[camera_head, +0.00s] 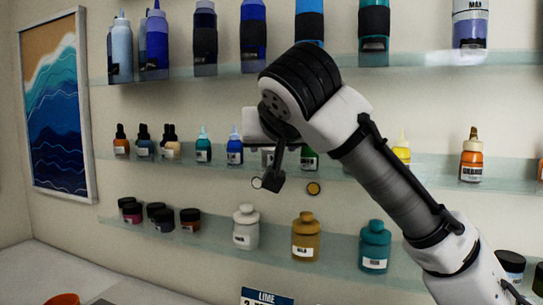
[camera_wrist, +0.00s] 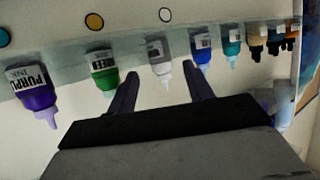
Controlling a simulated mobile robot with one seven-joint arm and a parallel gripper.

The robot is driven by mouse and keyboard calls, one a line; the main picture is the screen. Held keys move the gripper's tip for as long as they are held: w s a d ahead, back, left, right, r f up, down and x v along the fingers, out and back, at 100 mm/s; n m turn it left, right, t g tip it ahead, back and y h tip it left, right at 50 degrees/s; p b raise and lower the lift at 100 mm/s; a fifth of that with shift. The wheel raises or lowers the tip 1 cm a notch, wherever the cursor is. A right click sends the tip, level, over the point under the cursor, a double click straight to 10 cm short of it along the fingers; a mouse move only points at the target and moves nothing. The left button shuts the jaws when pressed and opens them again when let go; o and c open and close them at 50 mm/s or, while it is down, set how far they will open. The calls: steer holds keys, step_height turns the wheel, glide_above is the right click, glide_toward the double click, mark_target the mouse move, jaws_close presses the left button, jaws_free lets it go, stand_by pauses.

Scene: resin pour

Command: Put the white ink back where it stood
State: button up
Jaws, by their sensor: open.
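A pale white-grey ink bottle (camera_wrist: 161,62) stands on the middle glass shelf, between a green bottle (camera_wrist: 103,70) and a blue bottle (camera_wrist: 201,50) in the wrist view, which looks upside down. Its label is only partly readable. A white dot (camera_wrist: 165,15) marks the wall below the shelf near this bottle; it also shows in the head view (camera_head: 257,183). My gripper (camera_wrist: 161,72) is open, its two fingers pointing at the bottle, one on each side of it in the picture. I cannot tell whether they touch it. In the head view my gripper (camera_head: 273,181) hides much of that bottle.
A gold dot (camera_head: 313,188) is on the wall near the green bottle. A purple bottle (camera_wrist: 36,88) stands beyond the green one. Teal (camera_head: 203,149) and other small bottles share the shelf. Larger jars (camera_head: 245,228) stand on the shelf below, tall bottles (camera_head: 253,35) above.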

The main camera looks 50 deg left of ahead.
steer(key=b+v, duration=0.1)
steer(key=v, duration=0.6)
steer(key=shift+f, duration=0.1)
stand_by(0.4)
